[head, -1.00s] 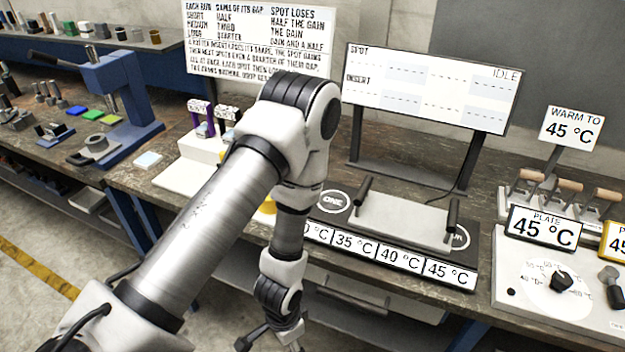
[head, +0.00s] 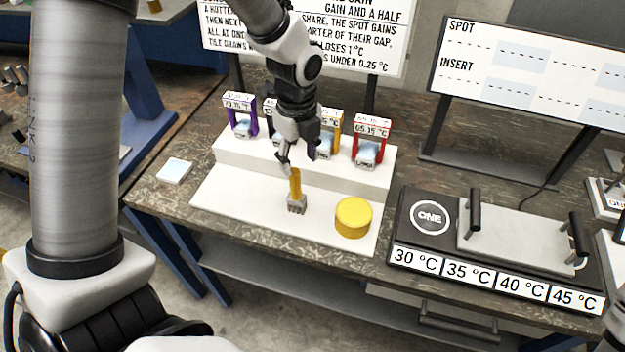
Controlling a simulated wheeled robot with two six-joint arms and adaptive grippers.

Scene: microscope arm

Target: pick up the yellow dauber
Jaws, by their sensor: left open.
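The yellow dauber (head: 295,186) stands upright on the white stepped stand, with a yellow handle and a grey block-like foot. My left gripper (head: 299,159) is open and points down, close above the top of the yellow handle. Its fingers appear near the handle's upper end; I cannot tell whether they touch it. A yellow round pot (head: 353,218) stands to the right of the dauber on the same stand. My right gripper is not in view.
Behind the dauber, coloured frames with temperature labels, including a purple one (head: 239,114) and a red one (head: 370,140), stand on the raised step (head: 228,150). A hot plate (head: 415,240) lies to the right. A pale tile (head: 174,170) lies to the left.

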